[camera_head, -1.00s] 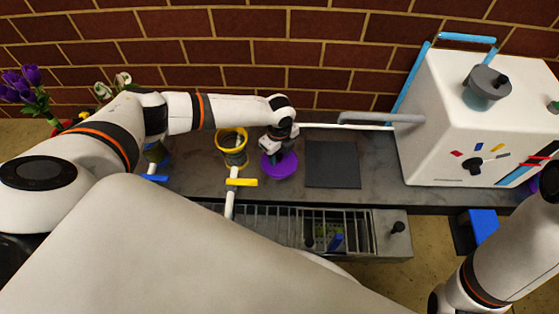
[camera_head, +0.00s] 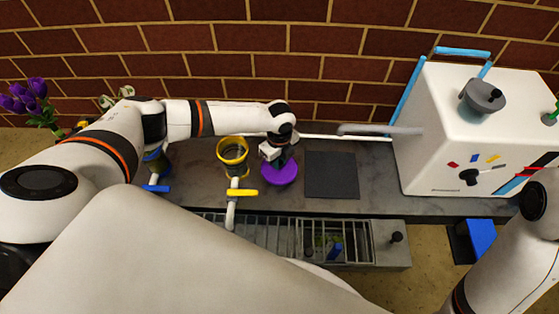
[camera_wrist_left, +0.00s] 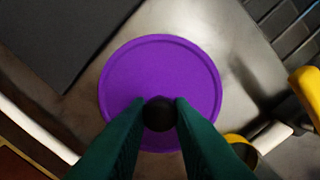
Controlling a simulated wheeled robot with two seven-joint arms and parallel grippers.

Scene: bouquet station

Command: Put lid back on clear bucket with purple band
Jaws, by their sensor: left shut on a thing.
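The purple lid (camera_head: 283,176) is a round disc with a black knob, and in the head view it is over the counter, right of the yellow-rimmed bucket. In the left wrist view the lid (camera_wrist_left: 160,75) fills the middle, and its black knob (camera_wrist_left: 159,114) is between my fingers. My left gripper (camera_head: 281,160) is shut on the knob from above. I cannot tell whether the lid rests on something or hangs just above the counter. No clear bucket with a purple band can be made out; anything under the lid is hidden. My right gripper is out of view.
A white machine (camera_head: 470,130) stands at the right. A metal grate (camera_head: 270,238) is in front.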

